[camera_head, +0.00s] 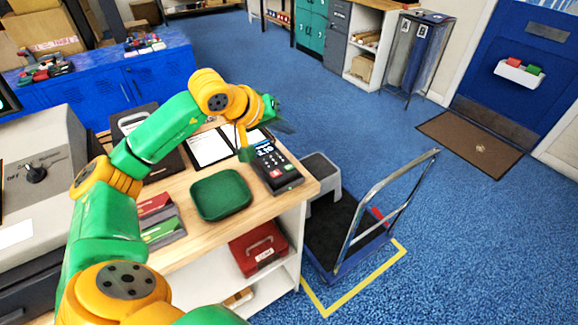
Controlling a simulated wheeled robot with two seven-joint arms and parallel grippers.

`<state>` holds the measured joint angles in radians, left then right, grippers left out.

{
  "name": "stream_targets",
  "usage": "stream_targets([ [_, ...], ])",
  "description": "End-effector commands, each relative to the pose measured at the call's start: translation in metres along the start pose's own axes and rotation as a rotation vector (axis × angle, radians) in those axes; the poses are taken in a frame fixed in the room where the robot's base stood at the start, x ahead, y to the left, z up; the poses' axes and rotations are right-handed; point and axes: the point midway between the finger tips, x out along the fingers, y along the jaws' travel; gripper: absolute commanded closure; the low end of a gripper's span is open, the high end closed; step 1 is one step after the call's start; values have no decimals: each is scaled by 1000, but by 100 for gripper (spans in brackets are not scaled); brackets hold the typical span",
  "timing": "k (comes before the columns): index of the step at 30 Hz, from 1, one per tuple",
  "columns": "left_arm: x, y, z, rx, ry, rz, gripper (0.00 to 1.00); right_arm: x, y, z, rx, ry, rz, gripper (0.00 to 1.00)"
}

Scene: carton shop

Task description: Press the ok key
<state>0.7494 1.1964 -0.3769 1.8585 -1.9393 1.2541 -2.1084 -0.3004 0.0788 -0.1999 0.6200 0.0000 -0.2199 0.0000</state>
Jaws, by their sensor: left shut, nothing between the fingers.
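The card terminal (274,166) is dark, with a small lit screen (265,149) at its far end and a keypad. It lies near the right end of the wooden counter (178,187). The keys are too small to tell the ok key for sure. My left gripper (244,153) reaches over the counter from the left and points down at the terminal's upper left edge. It is shut and empty. I cannot tell whether its tip touches the terminal. My right gripper is not in view.
A green tray (221,194) lies left of the terminal, with white papers (208,147) behind. Red and green boxes (160,220) lie at the counter's left. A red cash box (259,249) is on the shelf below. A platform trolley (345,232) stands right of the counter.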

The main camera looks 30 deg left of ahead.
Motion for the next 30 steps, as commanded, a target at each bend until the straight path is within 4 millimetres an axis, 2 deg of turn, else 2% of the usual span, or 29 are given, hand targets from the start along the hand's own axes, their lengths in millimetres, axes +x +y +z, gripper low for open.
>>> stream_targets([
  [9,1,0,1,-1,-2,1,100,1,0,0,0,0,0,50],
  [14,8,-5,6,-1,-3,2,100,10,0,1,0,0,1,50],
  [30,60,-42,45,-2,-3,3,100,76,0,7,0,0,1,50],
])
